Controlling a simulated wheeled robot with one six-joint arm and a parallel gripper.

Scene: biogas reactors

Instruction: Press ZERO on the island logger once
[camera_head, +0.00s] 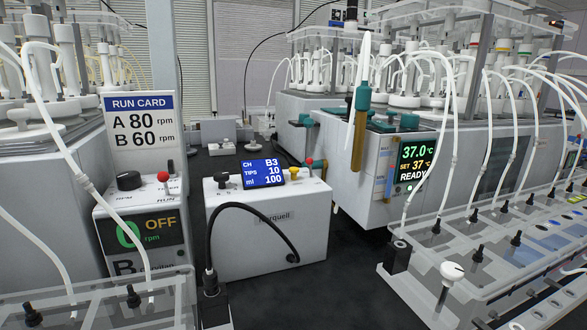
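The likely island logger is a white box (245,235) on the dark bench, left of centre. Its tilted blue display (262,172) reads CH B3, TIPS 10, ml 100. On its top are a black knob or switch (222,181), a small yellow part (294,171) and a red-topped button (309,162). I cannot read a ZERO label on any of them. A black cable (285,238) loops across its front, partly covering the lettering. My gripper does not show in this view, so its state is hidden.
Left stands a stirrer controller (140,235) reading OFF and 0 rpm, with a black knob and red button. Behind it is a run card (141,125). Right is a bath unit (410,165) showing 37.0. Clear racks with tubing (440,290) fill the lower right. Dark bench shows between.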

